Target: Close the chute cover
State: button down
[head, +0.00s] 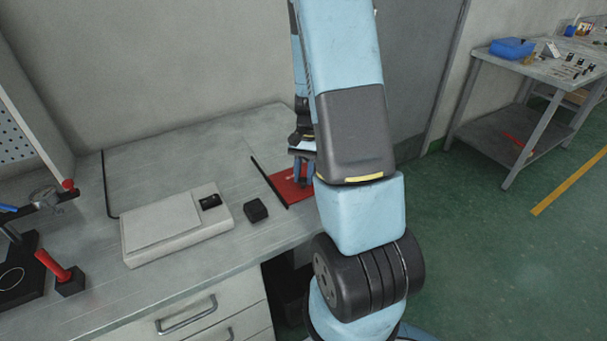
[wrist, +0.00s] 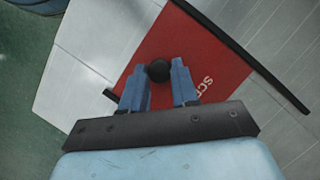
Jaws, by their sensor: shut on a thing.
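The chute cover is a red plate with white lettering, partly readable as "SC", in the wrist view (wrist: 215,60). A round black knob (wrist: 159,71) stands on it. My gripper (wrist: 160,80) is shut on the knob, with a blue finger at each side. In the head view the red cover (head: 283,187) lies at the right end of the grey bench, partly hidden behind my arm. My gripper (head: 303,168) is above it there, also partly hidden. No chute opening shows; I cannot tell how much of it the cover lies over.
A black rail (wrist: 250,60) runs along one side of the cover. A small black block (head: 256,209) and a pale flat device (head: 175,225) are on the bench to the left. Red-handled tools (head: 55,267) stand farther left. Another table (head: 540,70) is at the back right.

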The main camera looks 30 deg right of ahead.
jog(key=shift+s+a, duration=0.15)
jog(key=shift+s, duration=0.6)
jog(key=c, duration=0.8)
grip_release()
jog(key=shift+c, duration=0.2)
jog(key=shift+w+r, duration=0.1)
jog(key=shift+r, duration=0.05)
jog(key=v, duration=1.3)
jog(key=shift+d+r, duration=0.2)
jog(key=shift+d, duration=0.1)
